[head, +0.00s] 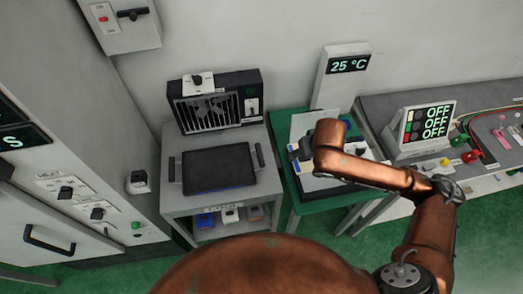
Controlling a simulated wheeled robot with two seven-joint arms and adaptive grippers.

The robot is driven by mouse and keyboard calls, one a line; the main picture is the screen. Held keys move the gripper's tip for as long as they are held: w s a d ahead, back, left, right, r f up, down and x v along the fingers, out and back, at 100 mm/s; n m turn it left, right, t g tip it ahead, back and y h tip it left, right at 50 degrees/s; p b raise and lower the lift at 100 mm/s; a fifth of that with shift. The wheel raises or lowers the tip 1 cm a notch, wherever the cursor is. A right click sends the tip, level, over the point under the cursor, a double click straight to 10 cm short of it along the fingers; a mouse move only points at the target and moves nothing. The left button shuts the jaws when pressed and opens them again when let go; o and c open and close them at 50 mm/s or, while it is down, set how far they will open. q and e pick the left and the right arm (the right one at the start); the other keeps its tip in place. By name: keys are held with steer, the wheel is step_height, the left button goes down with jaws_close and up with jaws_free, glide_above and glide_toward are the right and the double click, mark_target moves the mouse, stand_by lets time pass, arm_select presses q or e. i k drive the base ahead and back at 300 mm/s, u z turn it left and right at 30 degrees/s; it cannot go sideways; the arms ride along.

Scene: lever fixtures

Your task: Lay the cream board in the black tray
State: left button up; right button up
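The black tray (215,166) lies on top of a grey cart, with a handle at each side. No board shows in it. A pale flat panel (302,124), perhaps the cream board, shows at the green table, partly hidden by my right arm. My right gripper (299,155) is at the left part of that table, close to the pale panel. The arm hides most of it, so I cannot tell whether its fingers are open or touching anything. My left gripper is out of view.
A black vented box (215,103) stands behind the tray on the cart (180,204). A temperature display (348,65) rises behind the green table (290,185). A bench with an OFF panel (427,127) and coloured connectors is at right. Grey cabinets stand at left.

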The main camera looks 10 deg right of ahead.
mark_target(218, 168)
steer(key=u, duration=1.35)
steer(key=i, duration=0.35)
steer(key=z, duration=0.65)
